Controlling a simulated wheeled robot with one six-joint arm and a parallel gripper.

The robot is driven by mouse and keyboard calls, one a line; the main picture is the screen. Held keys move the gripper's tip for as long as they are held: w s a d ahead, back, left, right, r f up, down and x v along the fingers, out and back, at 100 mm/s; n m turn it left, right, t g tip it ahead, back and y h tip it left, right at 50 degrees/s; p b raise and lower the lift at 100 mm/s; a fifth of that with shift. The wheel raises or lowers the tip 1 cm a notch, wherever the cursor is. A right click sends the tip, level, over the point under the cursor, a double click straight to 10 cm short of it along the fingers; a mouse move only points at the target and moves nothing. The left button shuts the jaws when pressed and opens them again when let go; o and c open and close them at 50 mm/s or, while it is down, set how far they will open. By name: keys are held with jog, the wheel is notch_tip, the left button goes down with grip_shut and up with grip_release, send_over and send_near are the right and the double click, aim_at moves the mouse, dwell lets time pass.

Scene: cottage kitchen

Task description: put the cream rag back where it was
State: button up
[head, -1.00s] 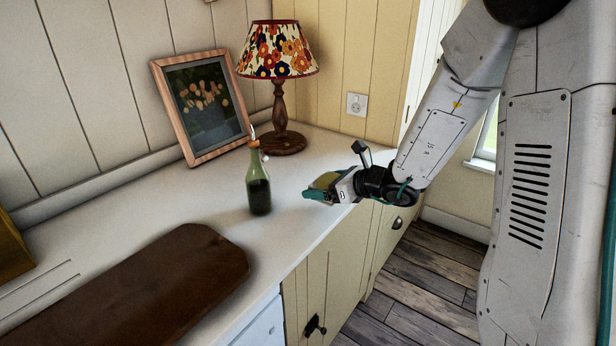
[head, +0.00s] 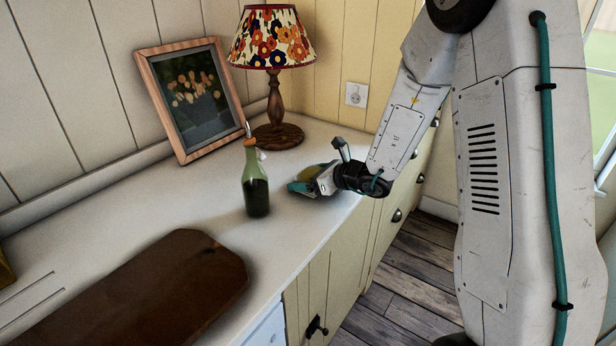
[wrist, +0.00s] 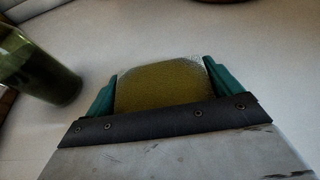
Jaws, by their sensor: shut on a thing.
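My gripper (head: 303,184) is low over the white counter, to the right of the green bottle. It is shut on an olive-yellow, sponge-like block (wrist: 160,88), whose sides touch both teal fingers in the wrist view. The block also shows as a small yellow patch in the head view. Whether it touches the counter I cannot tell. I see no cloth that I can make out as a cream rag. A small whitish bit shows beside the bottle's neck, too small to identify.
The green bottle (head: 256,190) stands upright close to my gripper's left. A lamp (head: 277,110) and a framed picture (head: 190,100) stand behind. A dark brown board (head: 150,290) lies at front left. The counter (head: 110,215) is bare between board and picture.

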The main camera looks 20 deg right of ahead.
jog(key=o, duration=0.9)
jog(key=shift+a+f, duration=0.1)
jog(key=shift+f, duration=0.05)
jog(key=shift+c, duration=0.2)
jog(key=shift+r, duration=0.2)
jog(key=v, duration=1.2)
jog(key=s+a+r+n+g+y, duration=0.1)
jog(key=s+a+r+n+g, duration=0.4)
jog(key=s+n, duration=0.35)
jog(key=s+a+r+n+g, duration=0.4)
jog(key=s+a+n, duration=0.3)
jog(key=s+n, duration=0.15)
jog(key=s+d+r+n+h, duration=0.2)
jog(key=s+d+n+h, duration=0.6)
jog(key=s+n, duration=0.3)
jog(key=shift+s+d+r+n+g+h, duration=0.3)
jog(key=shift+s+d+r+n+h, duration=0.15)
jog(key=shift+s, duration=0.55)
